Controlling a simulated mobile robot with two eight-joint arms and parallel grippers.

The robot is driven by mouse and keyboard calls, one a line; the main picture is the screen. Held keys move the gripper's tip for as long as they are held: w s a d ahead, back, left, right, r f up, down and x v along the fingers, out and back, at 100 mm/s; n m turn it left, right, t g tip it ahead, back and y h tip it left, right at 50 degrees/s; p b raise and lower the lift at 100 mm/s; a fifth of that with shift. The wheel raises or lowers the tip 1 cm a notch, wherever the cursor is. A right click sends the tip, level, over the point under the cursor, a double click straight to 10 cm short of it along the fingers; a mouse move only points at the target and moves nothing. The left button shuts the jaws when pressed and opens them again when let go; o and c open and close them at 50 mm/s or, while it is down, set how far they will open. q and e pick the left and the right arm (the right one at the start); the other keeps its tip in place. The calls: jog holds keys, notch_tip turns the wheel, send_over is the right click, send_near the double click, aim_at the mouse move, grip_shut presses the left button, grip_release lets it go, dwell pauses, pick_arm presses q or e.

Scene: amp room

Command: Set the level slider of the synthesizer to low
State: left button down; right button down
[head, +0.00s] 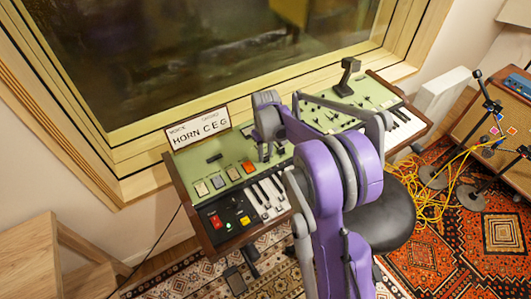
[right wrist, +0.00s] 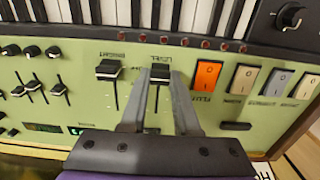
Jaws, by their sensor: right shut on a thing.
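The synthesizer (head: 190,165) stands below the window, with a green panel and a wooden case. In the right wrist view, its level slider has a dark cap (right wrist: 160,72) beside the orange switch. The cap sits near the keyboard end of its slot, and the slot runs on away from the keys. My right gripper (right wrist: 161,82) is shut on this cap, a grey finger on each side. In the head view my right gripper (head: 266,150) reaches over the panel, and the slider is hidden behind it. My left gripper is not in view.
A bright slider (right wrist: 108,69) stands close beside the level slider. The orange switch (right wrist: 206,76) and pale switches are on the other side. A sign (head: 197,128) stands on the synthesizer. A black stool (head: 388,215) is in front, and a wooden stool (head: 35,245) is at left.

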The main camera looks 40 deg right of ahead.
dwell(0.3)
jog(key=shift+w+d, duration=0.15)
jog(key=shift+w, duration=1.15)
jog(key=c, duration=0.6)
grip_release()
jog(key=shift+c, duration=0.2)
notch_tip(320, 180, up, 11)
jog(key=shift+p, duration=0.3)
jog(key=shift+f, duration=0.1)
